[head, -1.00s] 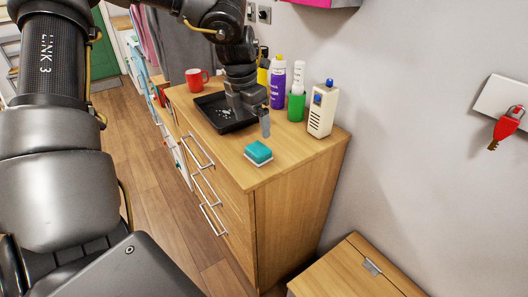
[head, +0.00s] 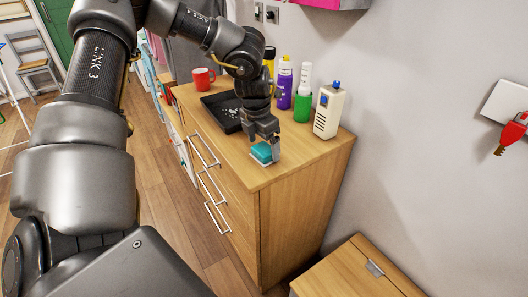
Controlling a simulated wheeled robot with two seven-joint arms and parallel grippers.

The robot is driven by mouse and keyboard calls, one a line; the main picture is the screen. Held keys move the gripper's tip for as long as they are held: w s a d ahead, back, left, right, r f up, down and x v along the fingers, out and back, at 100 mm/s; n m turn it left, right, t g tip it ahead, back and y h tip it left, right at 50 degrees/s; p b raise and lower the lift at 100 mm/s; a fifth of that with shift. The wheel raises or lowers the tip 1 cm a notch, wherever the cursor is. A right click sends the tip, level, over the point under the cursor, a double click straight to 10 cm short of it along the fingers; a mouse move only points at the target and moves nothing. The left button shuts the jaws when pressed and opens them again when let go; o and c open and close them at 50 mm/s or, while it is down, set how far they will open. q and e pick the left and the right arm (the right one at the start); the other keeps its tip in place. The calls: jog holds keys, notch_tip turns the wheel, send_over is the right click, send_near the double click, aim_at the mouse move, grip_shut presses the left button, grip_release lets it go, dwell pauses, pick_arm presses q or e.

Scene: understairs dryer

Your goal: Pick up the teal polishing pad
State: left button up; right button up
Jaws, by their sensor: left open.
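The teal polishing pad (head: 262,153) is a small block with a pale layer under it. It lies on the wooden dresser top (head: 262,178) near the front corner. My left gripper (head: 264,146) points down at the pad, with its fingers open. One finger shows at the pad's right side and hides part of it. I cannot tell whether the fingers touch it. My right gripper is not in view.
Behind the gripper is a black tray (head: 216,112) with small pale bits. A red mug (head: 203,78), a purple bottle (head: 284,90), a green container (head: 303,107) and a cream device (head: 328,110) stand at the back. The dresser's front right corner is clear.

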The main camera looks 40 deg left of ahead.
pick_arm(q)
jog(key=shift+w+f, duration=0.2)
jog(key=shift+f, duration=1.05)
jog(key=c, duration=1.1)
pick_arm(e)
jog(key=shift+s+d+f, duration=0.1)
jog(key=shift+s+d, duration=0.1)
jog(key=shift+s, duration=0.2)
pick_arm(q)
jog(key=shift+r, duration=0.1)
